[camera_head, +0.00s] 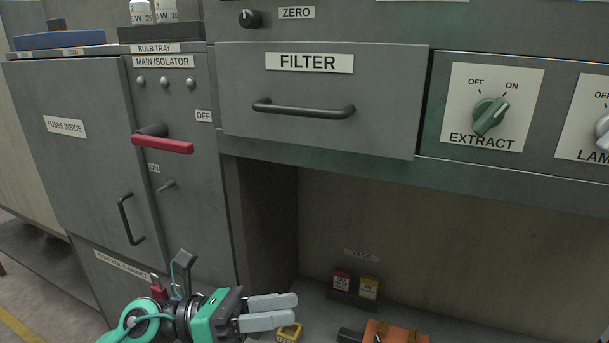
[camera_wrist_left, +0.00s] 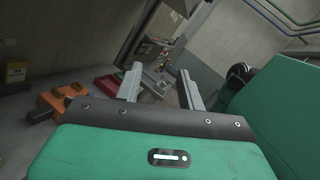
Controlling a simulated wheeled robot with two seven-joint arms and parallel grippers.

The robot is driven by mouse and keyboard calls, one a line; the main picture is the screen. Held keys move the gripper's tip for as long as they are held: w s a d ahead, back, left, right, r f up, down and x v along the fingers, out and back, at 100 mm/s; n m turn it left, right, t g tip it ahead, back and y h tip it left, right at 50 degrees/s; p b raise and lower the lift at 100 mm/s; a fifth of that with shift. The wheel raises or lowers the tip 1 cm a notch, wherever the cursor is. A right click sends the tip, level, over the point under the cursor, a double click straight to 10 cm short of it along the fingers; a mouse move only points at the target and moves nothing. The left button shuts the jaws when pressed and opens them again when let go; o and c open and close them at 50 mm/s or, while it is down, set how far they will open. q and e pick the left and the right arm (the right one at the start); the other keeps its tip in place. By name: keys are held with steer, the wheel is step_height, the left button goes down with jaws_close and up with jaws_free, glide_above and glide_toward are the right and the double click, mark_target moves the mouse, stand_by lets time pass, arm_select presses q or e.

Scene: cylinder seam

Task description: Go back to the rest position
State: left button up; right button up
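My left gripper (camera_head: 268,311) is at the bottom of the head view, in front of the cabinet and left of the knee space. Its two grey fingers point right and stand apart with a gap between them. In the left wrist view the fingers (camera_wrist_left: 158,85) are also apart, with nothing held between them. My right gripper is in neither view.
The FILTER drawer (camera_head: 330,135) is above the open space and looks shut. The red isolator handle (camera_head: 162,144) is at left. Red and yellow tags (camera_head: 369,287) stand in a rack at the back.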

arm_select(q)
steer(key=w+a+n+t+y, duration=0.3)
steer(key=a+n+t, duration=0.1)
steer(key=n+t, duration=0.7)
steer(key=w+a+n+t+y, duration=0.4)
steer(key=n+t, duration=0.4)
steer(key=n, duration=0.6)
steer(key=a+f+n+g+y, duration=0.1)
steer(key=a+f+n+y, duration=0.3)
steer(key=f+n+y, duration=0.3)
steer(key=a+f+n+g+y, duration=0.2)
steer(key=a+f+n+y, duration=0.3)
steer(key=f+n, duration=0.25)
steer(key=s+a+f+n+g, duration=0.2)
steer(key=s+f+n+g, duration=0.5)
steer(key=s+f+g, duration=1.05)
steer(key=s+f+t, duration=0.2)
steer(key=s+f, duration=0.1)
steer(key=f, duration=1.4)
steer(key=s+f+t, duration=0.1)
steer(key=s+f, duration=0.2)
steer(key=f, duration=1.4)
steer(key=s+a+f+g+y, duration=0.1)
steer(key=s+a+f, duration=0.2)
steer(key=s+f, duration=1.5)
steer(key=shift+s+f, duration=0.35)
steer(key=shift+s, duration=0.05)
